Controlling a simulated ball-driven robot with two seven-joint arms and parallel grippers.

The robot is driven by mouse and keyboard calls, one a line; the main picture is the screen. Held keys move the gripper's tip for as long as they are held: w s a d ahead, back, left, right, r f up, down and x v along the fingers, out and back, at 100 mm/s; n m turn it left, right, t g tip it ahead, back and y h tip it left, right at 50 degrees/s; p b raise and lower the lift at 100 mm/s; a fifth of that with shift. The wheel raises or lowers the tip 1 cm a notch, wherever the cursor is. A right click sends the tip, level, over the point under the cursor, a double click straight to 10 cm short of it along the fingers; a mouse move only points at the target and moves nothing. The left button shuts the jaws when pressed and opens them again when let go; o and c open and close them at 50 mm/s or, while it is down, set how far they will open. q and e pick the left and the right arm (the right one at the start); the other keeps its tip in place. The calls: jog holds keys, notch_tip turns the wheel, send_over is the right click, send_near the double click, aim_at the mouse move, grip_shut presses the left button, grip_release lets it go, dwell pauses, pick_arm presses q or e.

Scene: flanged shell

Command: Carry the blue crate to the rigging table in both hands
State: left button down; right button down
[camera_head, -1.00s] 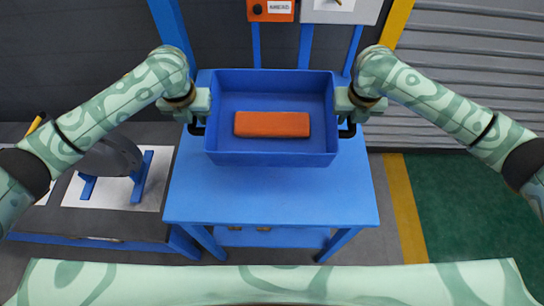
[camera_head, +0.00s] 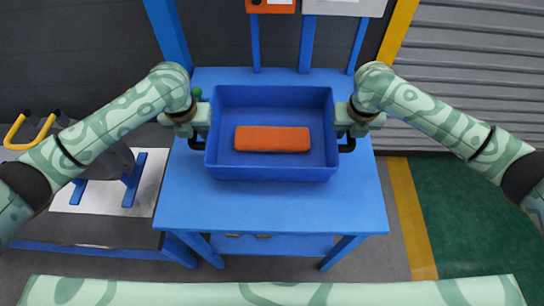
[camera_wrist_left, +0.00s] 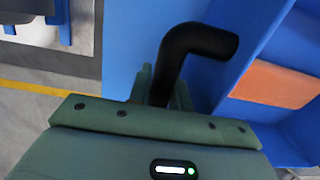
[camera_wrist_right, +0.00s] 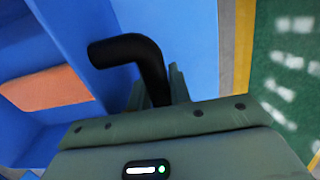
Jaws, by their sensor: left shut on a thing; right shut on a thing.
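The blue crate (camera_head: 270,174) is upright at the middle of the head view, over a blue table (camera_head: 270,208). I cannot tell whether its base touches the table top. An orange block (camera_head: 272,139) lies inside the crate. My left gripper (camera_head: 194,133) is shut on the crate's left black handle (camera_wrist_left: 190,55), at the crate's left side. My right gripper (camera_head: 350,133) is shut on the right black handle (camera_wrist_right: 140,55). The block also shows in the left wrist view (camera_wrist_left: 275,84) and the right wrist view (camera_wrist_right: 45,88).
A dark bench (camera_head: 85,230) with a white sheet and a grey part with yellow handles (camera_head: 30,130) stands at the left. Blue posts (camera_head: 306,45) rise behind the table. Green floor (camera_head: 455,210) at the right is clear.

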pick_arm(q)
jog(key=shift+r, duration=0.1)
pick_arm(e)
jog(key=shift+r, duration=0.1)
pick_arm(q)
jog(key=c, duration=1.3)
grip_release()
pick_arm(e)
jog(key=c, duration=1.3)
grip_release()
pick_arm(q)
jog(key=r, duration=0.3)
jog(key=s+r, duration=0.1)
jog(key=r, duration=0.3)
jog(key=s+r, duration=0.1)
jog(key=r, duration=0.3)
jog(key=shift+s, duration=0.1)
jog(key=shift+s+r, duration=0.1)
jog(key=shift+r, duration=0.15)
pick_arm(e)
jog(key=shift+r, duration=0.1)
jog(key=r, duration=0.3)
jog(key=s+r, duration=0.1)
jog(key=r, duration=0.3)
jog(key=s+r, duration=0.1)
jog(key=r, duration=0.3)
jog(key=shift+s+r, duration=0.15)
jog(key=shift+r, duration=0.1)
jog(key=shift+f, duration=0.1)
